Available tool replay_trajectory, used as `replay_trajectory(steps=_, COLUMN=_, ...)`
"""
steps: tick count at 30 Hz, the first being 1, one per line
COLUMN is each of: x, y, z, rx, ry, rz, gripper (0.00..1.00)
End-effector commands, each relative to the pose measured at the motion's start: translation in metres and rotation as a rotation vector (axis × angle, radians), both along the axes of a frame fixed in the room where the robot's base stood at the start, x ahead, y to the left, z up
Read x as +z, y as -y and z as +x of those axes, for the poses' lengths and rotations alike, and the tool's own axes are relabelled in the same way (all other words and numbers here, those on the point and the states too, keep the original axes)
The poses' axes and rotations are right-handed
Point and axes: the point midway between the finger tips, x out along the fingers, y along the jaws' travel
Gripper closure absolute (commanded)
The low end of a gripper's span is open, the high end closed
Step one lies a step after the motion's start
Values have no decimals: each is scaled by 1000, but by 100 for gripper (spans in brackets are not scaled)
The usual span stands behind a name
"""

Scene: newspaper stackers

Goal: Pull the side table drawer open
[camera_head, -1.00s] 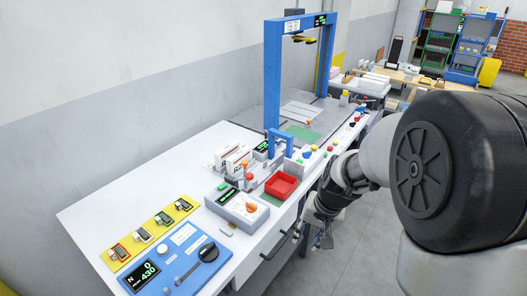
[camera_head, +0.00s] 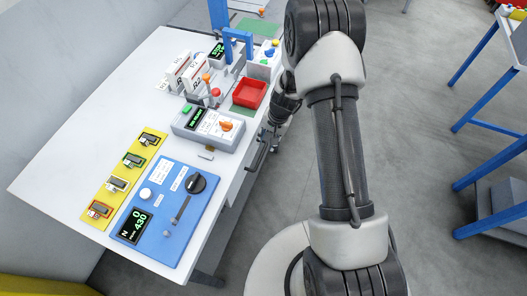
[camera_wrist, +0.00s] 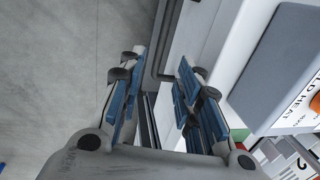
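The side table (camera_head: 50,165) has a white top, and a drawer front (camera_head: 238,180) on its right side, seen at a steep angle. A dark bar handle (camera_head: 262,152) stands out from the drawer front. The drawer looks closed, though little of its front shows. My gripper (camera_head: 280,112) is beside the table edge, near the far end of the handle, and partly hidden by my arm. In the wrist view my gripper (camera_wrist: 162,72) is open, with its blue-padded fingers apart. The dark handle (camera_wrist: 168,42) shows between the fingertips; contact cannot be told.
On the tabletop are a blue panel (camera_head: 155,222), a grey control box (camera_head: 190,132), a red tray (camera_head: 262,94) and a yellow strip (camera_head: 100,207) with several small devices. A blue-framed table (camera_head: 470,115) stands at the right. Grey floor (camera_head: 410,140) lies open between.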

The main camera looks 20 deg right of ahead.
Motion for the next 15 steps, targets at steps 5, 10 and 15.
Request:
replay_trajectory(steps=5, x=-42, y=-6, z=3, rx=1, ry=-4, rz=0, gripper=68)
replay_trajectory(steps=10, x=-69, y=-11, z=7, rx=2, ry=-3, rz=1, gripper=68)
replay_trajectory(steps=15, x=-83, y=-13, z=9, rx=1, ry=-1, rz=0, gripper=68)
